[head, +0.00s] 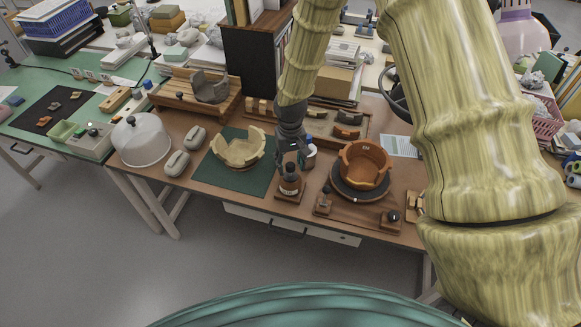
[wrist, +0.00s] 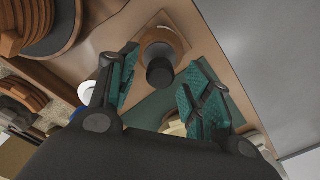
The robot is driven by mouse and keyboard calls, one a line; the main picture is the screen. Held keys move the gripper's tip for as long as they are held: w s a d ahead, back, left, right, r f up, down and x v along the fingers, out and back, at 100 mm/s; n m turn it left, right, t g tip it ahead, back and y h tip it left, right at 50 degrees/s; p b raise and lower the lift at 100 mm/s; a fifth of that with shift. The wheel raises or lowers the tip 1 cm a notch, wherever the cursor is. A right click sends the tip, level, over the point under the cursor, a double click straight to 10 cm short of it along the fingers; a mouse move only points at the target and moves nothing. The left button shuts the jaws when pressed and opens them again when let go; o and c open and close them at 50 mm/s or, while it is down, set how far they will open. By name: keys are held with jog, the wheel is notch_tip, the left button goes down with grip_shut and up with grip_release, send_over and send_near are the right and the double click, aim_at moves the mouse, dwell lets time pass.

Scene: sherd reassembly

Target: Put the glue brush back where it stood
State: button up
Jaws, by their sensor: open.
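The glue jar (head: 289,187), brown with a pale label, stands on a small wooden base (head: 283,198) near the front of the bench. A dark round handle top, seemingly the glue brush (wrist: 160,72), rises from the jar (wrist: 163,38) in the wrist view. It looks upright, and its lower part is hidden. My gripper (head: 292,165) is right above the jar, pointing down. In the wrist view, its teal-padded fingers (wrist: 163,78) are open on either side of the dark handle, with gaps visible.
A partly rebuilt pale bowl (head: 238,150) sits on a green mat to the left. An orange-brown pot (head: 364,164) stands on a dark turntable (head: 345,188) to the right. A wooden tray of sherds (head: 348,119) lies behind. A small wooden board (head: 354,211) with dark-knobbed items lies front right.

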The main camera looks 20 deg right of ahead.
notch_tip(320, 180, up, 9)
jog(key=shift+r, duration=0.1)
dwell(0.3)
dwell(0.4)
